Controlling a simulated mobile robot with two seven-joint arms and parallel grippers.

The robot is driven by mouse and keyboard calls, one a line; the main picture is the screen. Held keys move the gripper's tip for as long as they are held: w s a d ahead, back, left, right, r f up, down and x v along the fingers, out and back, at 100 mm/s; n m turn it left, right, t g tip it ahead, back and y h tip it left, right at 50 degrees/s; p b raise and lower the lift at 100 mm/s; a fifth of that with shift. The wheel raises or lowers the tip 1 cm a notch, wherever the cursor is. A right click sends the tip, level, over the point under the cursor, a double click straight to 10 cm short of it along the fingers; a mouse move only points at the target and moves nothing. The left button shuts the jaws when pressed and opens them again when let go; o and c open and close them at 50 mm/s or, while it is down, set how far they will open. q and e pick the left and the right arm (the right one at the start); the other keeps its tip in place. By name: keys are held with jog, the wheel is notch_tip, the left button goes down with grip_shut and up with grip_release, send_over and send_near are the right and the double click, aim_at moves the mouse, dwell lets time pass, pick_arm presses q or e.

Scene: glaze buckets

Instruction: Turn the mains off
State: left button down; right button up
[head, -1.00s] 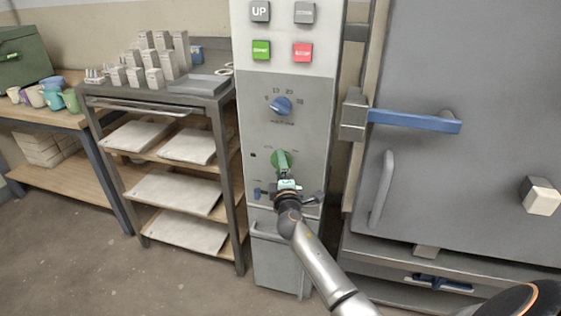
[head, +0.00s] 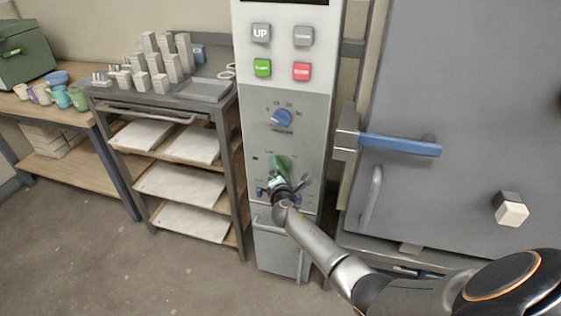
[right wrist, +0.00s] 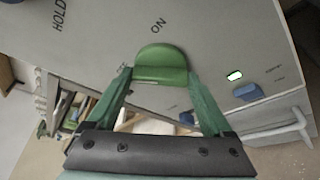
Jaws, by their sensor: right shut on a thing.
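The green mains knob (head: 281,163) sits on the lower grey front of the tall control cabinet (head: 312,130). In the right wrist view the knob (right wrist: 161,62) lies between my green fingers, with the word "ON" printed beyond it and "HOLD" to its left. My right gripper (head: 281,181) is shut on the knob and hides its lower part in the head view. The wrist view also shows it (right wrist: 160,78). My left gripper is not in view.
A blue dial (head: 281,118) and green (head: 262,67) and red (head: 301,72) buttons are above the knob. A lit lamp (right wrist: 235,75) and a blue knob (right wrist: 246,92) are nearby. A kiln door with a blue handle (head: 400,145) stands right; a shelf rack (head: 180,113) stands left.

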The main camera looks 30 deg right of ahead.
jog(key=shift+r+n+g+p, duration=0.3)
jog(key=shift+n+p, duration=0.1)
jog(key=shift+p, duration=0.1)
jog(key=shift+f+n+p, duration=0.1)
jog(key=shift+n+p, duration=0.2)
jog(key=shift+p, duration=0.05)
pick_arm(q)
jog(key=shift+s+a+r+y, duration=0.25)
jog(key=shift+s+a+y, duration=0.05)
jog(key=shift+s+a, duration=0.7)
pick_arm(e)
jog(key=shift+g, duration=0.3)
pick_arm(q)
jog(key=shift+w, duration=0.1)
pick_arm(e)
jog(key=shift+f, duration=0.1)
jog(key=o, duration=1.1)
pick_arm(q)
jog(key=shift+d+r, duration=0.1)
pick_arm(e)
jog(key=shift+o, duration=0.2)
